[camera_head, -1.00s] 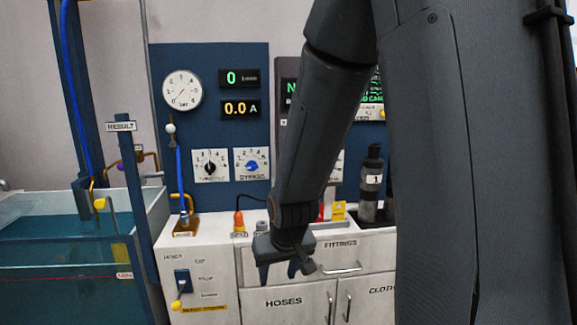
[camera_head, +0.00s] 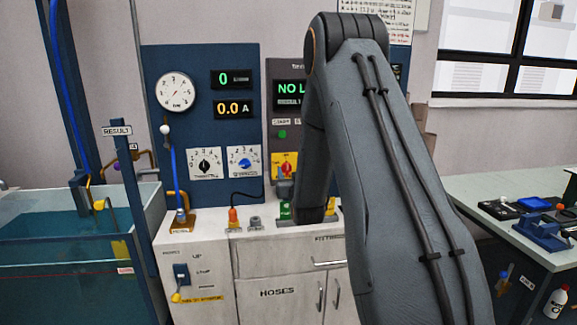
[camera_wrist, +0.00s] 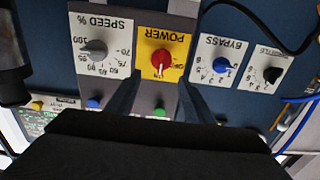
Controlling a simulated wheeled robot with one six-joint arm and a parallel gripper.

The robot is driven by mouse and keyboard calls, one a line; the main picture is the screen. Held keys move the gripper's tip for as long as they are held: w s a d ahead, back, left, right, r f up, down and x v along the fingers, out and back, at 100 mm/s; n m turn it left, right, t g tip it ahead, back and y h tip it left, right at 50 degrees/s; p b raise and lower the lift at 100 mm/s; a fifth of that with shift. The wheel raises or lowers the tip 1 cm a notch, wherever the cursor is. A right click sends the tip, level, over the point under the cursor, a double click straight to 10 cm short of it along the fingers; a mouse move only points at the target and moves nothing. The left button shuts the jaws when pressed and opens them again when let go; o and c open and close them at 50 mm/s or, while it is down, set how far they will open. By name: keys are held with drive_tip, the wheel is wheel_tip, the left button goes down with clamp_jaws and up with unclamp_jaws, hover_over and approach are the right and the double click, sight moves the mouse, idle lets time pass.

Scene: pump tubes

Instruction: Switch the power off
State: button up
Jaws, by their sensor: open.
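The yellow plate also shows in the head view (camera_head: 291,158), just left of my arm. My gripper (camera_wrist: 160,92) is open, its two dark fingers on either side below the knob in the wrist view, with nothing between them. Touching is not visible. In the head view my gripper is mostly hidden by my forearm.
The SPEED % dial (camera_wrist: 95,50) sits on one side of the switch and the BYPASS dial (camera_wrist: 221,66) on the other. A blue button (camera_wrist: 93,102) and a green button (camera_wrist: 159,109) are close by. A black cable (camera_wrist: 265,25) loops near the panel. The water tank (camera_head: 60,250) stands left.

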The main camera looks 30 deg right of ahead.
sight(288, 165)
drive_tip(key=shift+p+x, duration=0.65)
drive_tip(key=shift+x, duration=2.15)
drive_tip(key=shift+c, duration=0.5)
drive_tip(key=c, duration=0.9)
